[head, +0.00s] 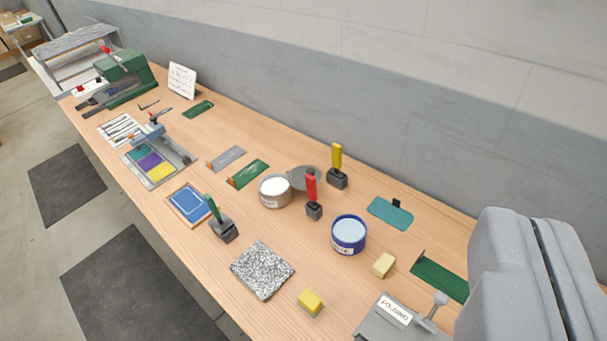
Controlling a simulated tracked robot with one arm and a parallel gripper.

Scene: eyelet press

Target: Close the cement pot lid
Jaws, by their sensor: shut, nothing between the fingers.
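A pale, round pot (275,191) with a light filling and a small label stands open near the middle of the bench. A grey round lid (300,175) is off its mouth, at its back right edge; I cannot tell if a hinge joins them. A red-handled tool partly hides the lid. A blue pot (348,235) with pale blue contents stands open to the right; I cannot read either label well enough to tell which holds cement. My gripper (532,222) is large and grey at the lower right, shut and empty, well apart from both pots.
Upright brushes in dark blocks, red (312,192), yellow (337,165) and green (218,218), stand around the pale pot. A speckled slab (262,270), yellow block (311,302) and cream block (383,265) lie in front. A wall runs behind the wooden bench (290,235).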

